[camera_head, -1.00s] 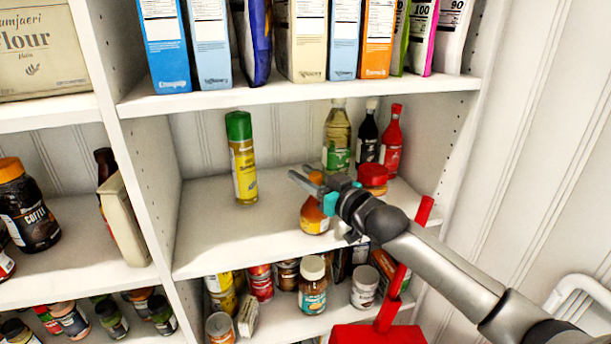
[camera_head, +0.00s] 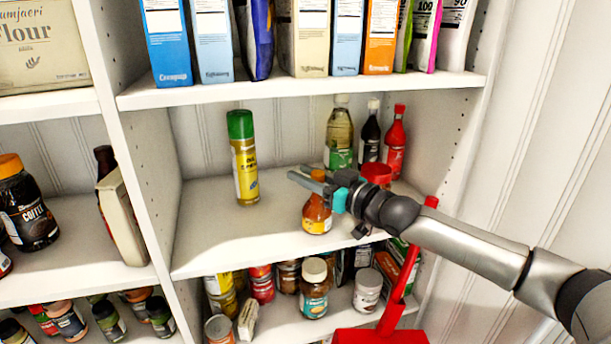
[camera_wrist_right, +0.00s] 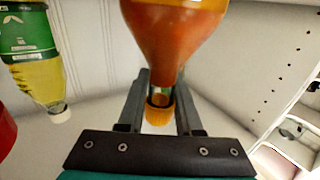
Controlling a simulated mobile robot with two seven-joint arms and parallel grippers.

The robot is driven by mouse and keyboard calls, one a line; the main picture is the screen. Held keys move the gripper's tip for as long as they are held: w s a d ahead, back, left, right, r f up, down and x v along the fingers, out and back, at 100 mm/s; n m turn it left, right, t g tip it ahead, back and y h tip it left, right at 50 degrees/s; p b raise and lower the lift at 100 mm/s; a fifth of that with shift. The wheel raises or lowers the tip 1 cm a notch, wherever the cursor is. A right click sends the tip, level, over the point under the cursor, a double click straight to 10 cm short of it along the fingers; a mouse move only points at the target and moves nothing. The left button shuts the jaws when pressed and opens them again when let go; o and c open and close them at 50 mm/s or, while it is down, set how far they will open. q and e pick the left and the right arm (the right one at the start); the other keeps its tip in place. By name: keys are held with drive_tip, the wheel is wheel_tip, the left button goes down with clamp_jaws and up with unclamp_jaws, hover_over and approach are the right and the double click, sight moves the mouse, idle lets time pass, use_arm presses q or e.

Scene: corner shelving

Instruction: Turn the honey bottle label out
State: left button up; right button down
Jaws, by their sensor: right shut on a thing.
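The honey bottle (camera_head: 317,219), amber with an orange cap and a pale label low on its side, stands on the middle shelf near the front. My right gripper (camera_head: 316,181) reaches in from the right and is shut on the bottle near its cap. In the right wrist view the honey bottle (camera_wrist_right: 172,40) hangs upside down in the picture, its orange cap (camera_wrist_right: 158,114) between the two fingers (camera_wrist_right: 160,105). My left gripper is not in view.
A yellow spray can with a green cap (camera_head: 244,165) stands to the left. Behind the arm are an oil bottle (camera_head: 339,135), a dark bottle (camera_head: 369,138), a red bottle (camera_head: 394,145) and a red-lidded jar (camera_head: 377,174). The shelf's left front (camera_head: 215,240) is clear.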

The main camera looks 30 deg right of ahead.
drive_tip(key=y, duration=0.1)
drive_tip(key=n+g+y, duration=0.1)
drive_tip(key=shift+a+r+n+y, duration=0.15)
drive_tip(key=shift+a+n+y, duration=0.05)
drive_tip(key=shift+n+y, duration=0.1)
idle(0.4)
drive_tip(key=c, duration=0.5)
unclamp_jaws()
drive_tip(key=shift+s, duration=0.1)
drive_tip(key=shift+s+f, duration=0.1)
drive_tip(key=shift+f, duration=0.1)
